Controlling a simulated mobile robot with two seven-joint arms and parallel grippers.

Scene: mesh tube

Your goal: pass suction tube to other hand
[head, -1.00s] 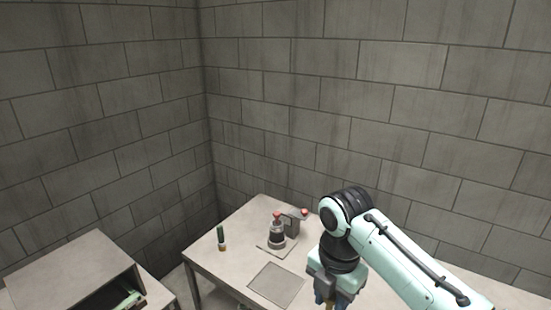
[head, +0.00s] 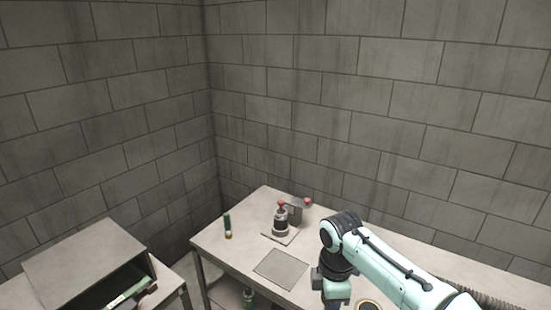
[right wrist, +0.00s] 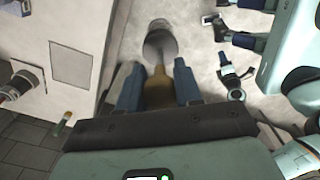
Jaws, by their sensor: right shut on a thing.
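In the right wrist view my right gripper (right wrist: 159,88) has its two blue fingers closed around a brownish-gold stem (right wrist: 158,90). The stem leads up to a grey, cup-shaped end (right wrist: 160,42), which points away from the palm; I take this held piece for the suction tube. Its rear part is hidden by the gripper body. In the head view my right gripper is at the bottom edge and its fingertips are cut off. My left gripper does not show in the head view.
The table (head: 240,254) carries a pump-like device (head: 281,222) with red knobs, a flat grey plate (head: 281,265) and a small dark-green vial (head: 227,227). A gold ring (head: 368,304) shows at the bottom edge. An open-fronted box (head: 88,262) stands left. A ribbed hose (head: 475,294) lies right.

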